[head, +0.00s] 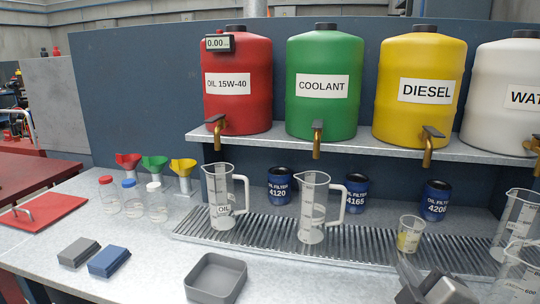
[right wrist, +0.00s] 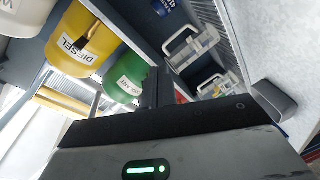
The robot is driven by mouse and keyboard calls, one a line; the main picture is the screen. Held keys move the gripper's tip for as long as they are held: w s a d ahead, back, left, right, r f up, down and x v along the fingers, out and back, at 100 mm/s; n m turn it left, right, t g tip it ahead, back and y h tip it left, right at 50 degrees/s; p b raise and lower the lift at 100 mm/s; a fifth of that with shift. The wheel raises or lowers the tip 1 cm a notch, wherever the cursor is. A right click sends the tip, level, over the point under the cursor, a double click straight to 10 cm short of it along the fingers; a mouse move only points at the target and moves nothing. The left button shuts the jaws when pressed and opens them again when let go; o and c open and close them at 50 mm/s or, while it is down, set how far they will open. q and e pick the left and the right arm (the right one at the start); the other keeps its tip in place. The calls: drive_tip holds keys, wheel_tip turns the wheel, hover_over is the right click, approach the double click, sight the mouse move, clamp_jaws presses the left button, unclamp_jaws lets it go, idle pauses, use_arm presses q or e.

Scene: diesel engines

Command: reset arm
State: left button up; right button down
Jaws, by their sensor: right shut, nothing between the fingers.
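My right gripper (head: 410,272) shows at the lower right of the head view, over the front of the bench and just in front of the slatted grate. Its fingers are shut with nothing between them, and they also show dark in the right wrist view (right wrist: 156,88). The small beaker with yellow liquid (head: 410,234) stands on the grate just behind the gripper, apart from it as far as I can see. My left gripper is not in view.
Clear jugs (head: 222,200) (head: 314,208) stand on the grate (head: 270,240), with more at right. Blue oil filters (head: 280,186) stand behind. Tapped drums (head: 236,85) line the shelf (head: 360,150). A grey tray (head: 215,278) and small blocks (head: 108,261) lie at front left. Bench between tray and gripper is clear.

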drive_tip(key=s+a+f+m+g+y, duration=0.2)
drive_tip(key=s+f+m+g, duration=0.9)
drive_tip(key=s+f, duration=0.95)
drive_tip(key=w+a+f+n+t+y, duration=0.2)
drive_tip(key=w+a+f+t, duration=0.2)
drive_tip(key=f, duration=0.4)
drive_tip(key=shift+w+a+t, duration=0.3)
drive_tip(key=shift+w+a, duration=0.3)
drive_tip(key=shift+w, duration=0.35)
